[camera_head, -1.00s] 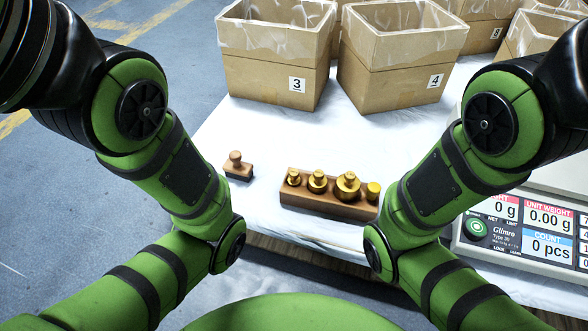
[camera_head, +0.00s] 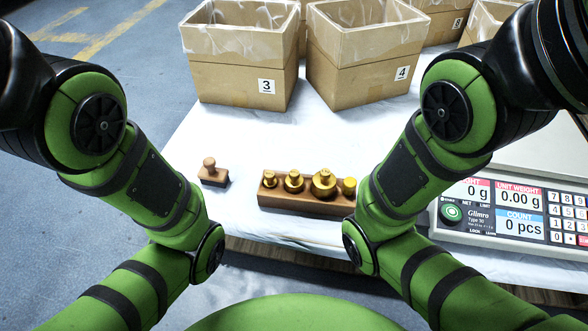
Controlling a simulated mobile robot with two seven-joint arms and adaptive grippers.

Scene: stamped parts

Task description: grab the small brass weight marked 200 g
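A wooden block (camera_head: 300,204) near the front edge of the white-covered table holds several brass weights of different sizes in a row. From left to right I see a small knobbed weight (camera_head: 270,179), a somewhat larger one (camera_head: 294,182), the largest one (camera_head: 323,184) and a small one at the right end (camera_head: 348,187). The right-end weight is close to the outline of my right arm in the picture. Any gram markings are too small to read, so I cannot tell which is 200 g. Both my grippers are outside the view; only my green arms show.
A wooden stamp (camera_head: 212,173) stands left of the block. Cardboard boxes marked 3 (camera_head: 240,75) and 4 (camera_head: 365,70) stand behind, with more boxes at the back right. A counting scale (camera_head: 510,215) is at the right. The white cloth (camera_head: 270,130) between boxes and block is clear.

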